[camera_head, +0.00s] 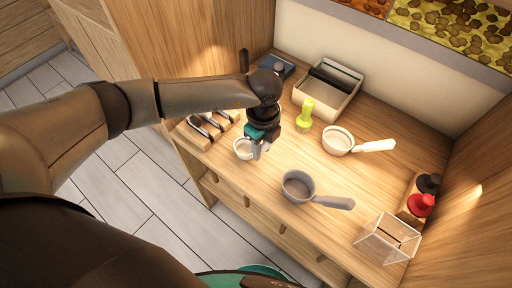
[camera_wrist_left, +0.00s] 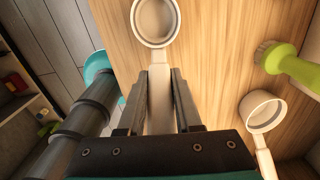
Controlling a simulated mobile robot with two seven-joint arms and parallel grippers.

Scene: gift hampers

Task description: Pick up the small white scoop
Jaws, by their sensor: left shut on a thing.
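The small white scoop (camera_head: 242,150) is at the left front part of the wooden counter. My left gripper (camera_head: 260,152) is over it, pointing down, and is shut on its handle. In the left wrist view the scoop's round bowl (camera_wrist_left: 155,22) is at the top. Its pale handle runs down between the two fingers of the left gripper (camera_wrist_left: 160,75). I cannot tell whether the scoop touches the counter or hangs just above it. My right gripper is not in view.
A larger white scoop (camera_head: 338,141) and a grey scoop (camera_head: 298,187) lie to the right. A green brush (camera_head: 306,114) stands behind. A bin (camera_head: 312,102), a clear box (camera_head: 388,240), red and black knobbed items (camera_head: 420,205) and a wooden holder (camera_head: 207,130) are around.

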